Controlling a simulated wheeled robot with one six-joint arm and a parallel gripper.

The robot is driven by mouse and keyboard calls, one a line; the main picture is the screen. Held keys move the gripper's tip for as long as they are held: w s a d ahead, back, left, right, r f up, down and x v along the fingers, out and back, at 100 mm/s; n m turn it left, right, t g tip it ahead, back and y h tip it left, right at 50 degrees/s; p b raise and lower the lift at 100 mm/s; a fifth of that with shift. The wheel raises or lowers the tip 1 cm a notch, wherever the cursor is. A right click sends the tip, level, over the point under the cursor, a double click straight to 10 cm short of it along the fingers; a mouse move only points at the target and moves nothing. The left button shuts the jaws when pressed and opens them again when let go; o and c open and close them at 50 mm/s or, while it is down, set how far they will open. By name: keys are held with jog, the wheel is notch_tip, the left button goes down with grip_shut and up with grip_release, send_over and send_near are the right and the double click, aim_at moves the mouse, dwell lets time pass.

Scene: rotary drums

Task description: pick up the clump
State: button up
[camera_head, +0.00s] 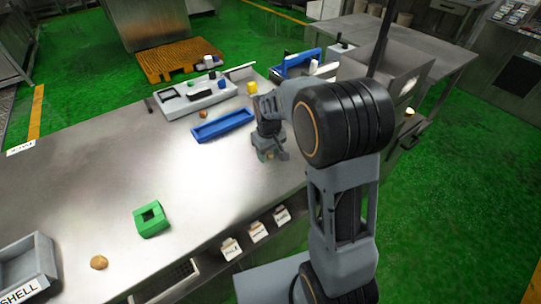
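A small tan-brown lump (99,262) lies on the steel table at the front left, near the grey bin. A smaller brown lump (204,114) lies at the back of the table, just behind the blue tray. I cannot tell for sure which of them is the clump. My gripper (268,156) points down over the right part of the table, to the right of the blue tray and apart from both lumps. Its fingers are small and partly hidden by my arm, so I cannot tell its opening or whether it holds anything.
A green block with a square hole (152,221) stands on the steel table (95,185). A blue tray (222,126) and a grey tray of parts (190,99) lie behind. A grey bin marked SHELL (28,270) is at the left corner. The table's middle left is clear.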

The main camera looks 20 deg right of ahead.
grip_shut()
jog(key=shift+r, duration=0.15)
